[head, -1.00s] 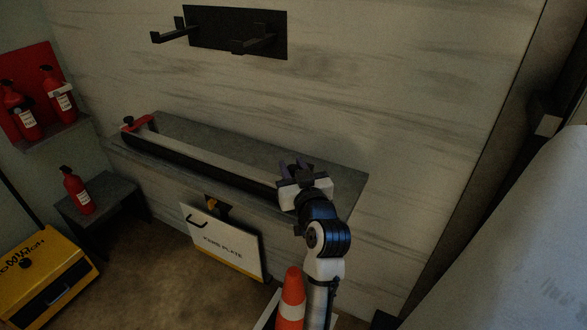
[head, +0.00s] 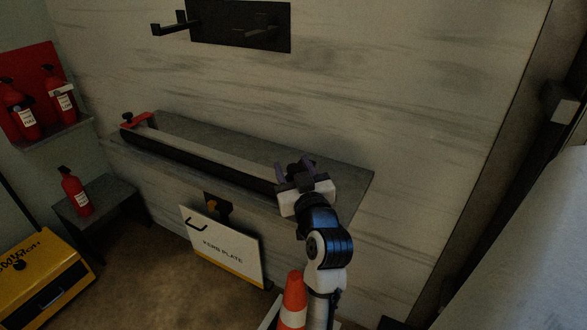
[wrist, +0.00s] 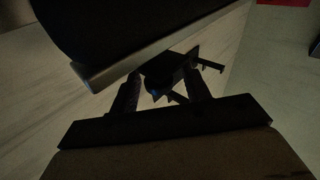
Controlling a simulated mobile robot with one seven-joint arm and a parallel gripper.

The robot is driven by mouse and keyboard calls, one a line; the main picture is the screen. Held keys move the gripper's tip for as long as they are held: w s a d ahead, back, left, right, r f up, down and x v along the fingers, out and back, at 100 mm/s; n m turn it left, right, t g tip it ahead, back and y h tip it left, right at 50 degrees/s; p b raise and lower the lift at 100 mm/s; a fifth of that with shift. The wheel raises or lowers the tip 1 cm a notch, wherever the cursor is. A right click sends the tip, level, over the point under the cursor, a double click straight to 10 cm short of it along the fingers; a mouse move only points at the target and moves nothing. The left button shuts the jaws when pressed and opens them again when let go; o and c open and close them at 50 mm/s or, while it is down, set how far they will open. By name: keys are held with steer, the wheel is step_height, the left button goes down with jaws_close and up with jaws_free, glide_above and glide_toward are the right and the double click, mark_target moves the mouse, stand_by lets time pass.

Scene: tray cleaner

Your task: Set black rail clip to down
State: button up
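A long black rail (head: 205,163) lies along the grey wall shelf. A small black part, seemingly the black rail clip (wrist: 160,72), shows in the wrist view beyond and between my fingers, beside the rail's edge. It is dark, and I cannot tell its up or down setting. My gripper (head: 295,169) is at the rail's right end in the head view and hides that end. In the wrist view the two fingers of my gripper (wrist: 161,92) stand apart. Whether they touch the clip is not clear.
A red clip (head: 137,121) with a black knob sits at the rail's left end. A black hook rack (head: 240,25) is on the wall above. Below are a white kerb plate (head: 222,243) and an orange cone (head: 293,300). Fire extinguishers (head: 75,192) stand at left.

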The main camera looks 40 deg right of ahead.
steer(key=p+v, duration=0.3)
steer(key=v, duration=1.1)
steer(key=shift+w, duration=0.1)
stand_by(0.4)
